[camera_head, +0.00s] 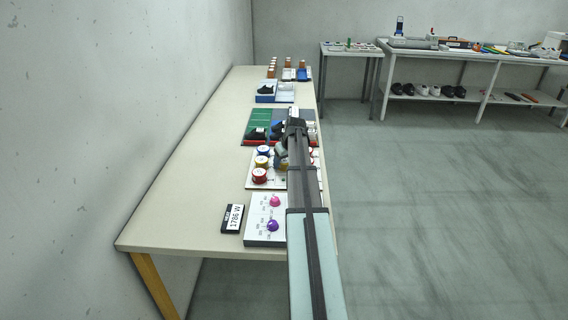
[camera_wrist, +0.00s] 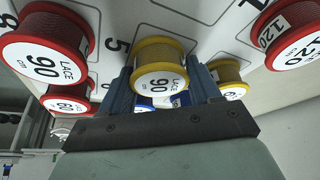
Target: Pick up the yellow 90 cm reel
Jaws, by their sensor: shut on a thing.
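The yellow reel (camera_wrist: 160,52), its white label reading LACE 90, sits between the two blue-grey fingers of my gripper (camera_wrist: 160,72) in the wrist view. The fingers are shut on its sides. I cannot tell whether it touches the white numbered board (camera_wrist: 200,12) or is clear of it. In the head view my arm covers much of the board (camera_head: 252,186) and hides most of my gripper and the held reel.
In the wrist view a red 90 reel (camera_wrist: 75,30) is left, a red 120 reel (camera_wrist: 268,50) right, and a yellow 60 reel (camera_wrist: 232,72) close beside the right finger. In the head view, a white box with knobs (camera_head: 258,225) stands nearer and shoe trays (camera_head: 256,128) farther.

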